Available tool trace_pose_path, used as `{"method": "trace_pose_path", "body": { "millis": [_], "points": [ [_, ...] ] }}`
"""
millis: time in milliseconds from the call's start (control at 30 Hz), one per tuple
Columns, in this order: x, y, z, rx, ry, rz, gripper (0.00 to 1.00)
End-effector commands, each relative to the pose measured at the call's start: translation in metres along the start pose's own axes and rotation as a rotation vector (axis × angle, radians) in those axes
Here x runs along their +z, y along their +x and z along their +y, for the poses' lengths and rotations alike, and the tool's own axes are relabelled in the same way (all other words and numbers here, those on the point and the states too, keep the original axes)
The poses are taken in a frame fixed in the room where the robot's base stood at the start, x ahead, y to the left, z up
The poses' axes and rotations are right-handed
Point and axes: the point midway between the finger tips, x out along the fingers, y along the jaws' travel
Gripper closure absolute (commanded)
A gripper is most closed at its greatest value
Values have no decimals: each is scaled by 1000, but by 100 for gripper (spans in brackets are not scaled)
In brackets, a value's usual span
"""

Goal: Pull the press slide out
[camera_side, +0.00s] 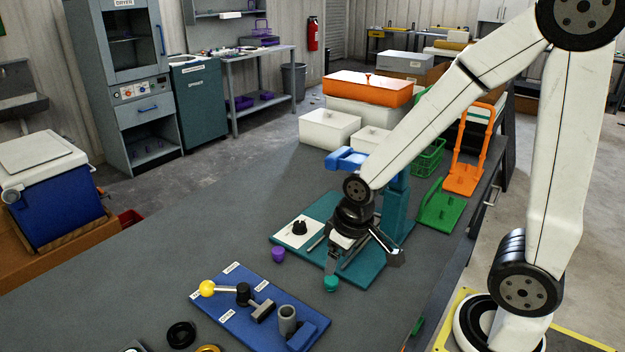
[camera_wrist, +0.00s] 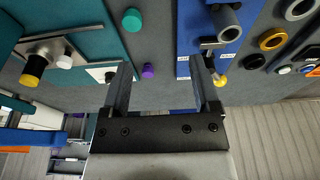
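The press has a teal base (camera_side: 318,212), a teal column (camera_side: 397,200) and a blue head (camera_side: 346,158). Metal rails (camera_side: 318,242) show on the base, partly hidden by my gripper. In the wrist view, a metal plate (camera_wrist: 43,48), likely the slide, lies on the teal base beneath a black knob with a yellow end (camera_wrist: 33,70). A white plate with a black knob (camera_side: 299,228) sits at the base's left end. My gripper (camera_side: 364,264) is open and empty, pointing down in front of the press column. It also shows in the wrist view (camera_wrist: 160,68), fingers wide apart.
A purple cap (camera_side: 278,254) and a teal cap (camera_side: 331,284) stand on the bench near the press. A blue board (camera_side: 260,305) with a yellow-ball lever (camera_side: 207,288) lies in front. A green basket (camera_side: 428,157) and an orange stand (camera_side: 468,165) are behind.

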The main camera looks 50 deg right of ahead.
Motion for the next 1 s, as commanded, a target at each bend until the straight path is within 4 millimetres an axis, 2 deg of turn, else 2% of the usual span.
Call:
{"method": "trace_pose_path", "body": {
  "millis": [267,467,700,1000],
  "points": [
    [-43,14,15,23,-140,-84,22],
    [-80,32,33,41,-277,-170,22],
    [-118,59,58,57,-435,-281,22],
    [-154,97,95,65,-615,-428,22]
  ]
}}
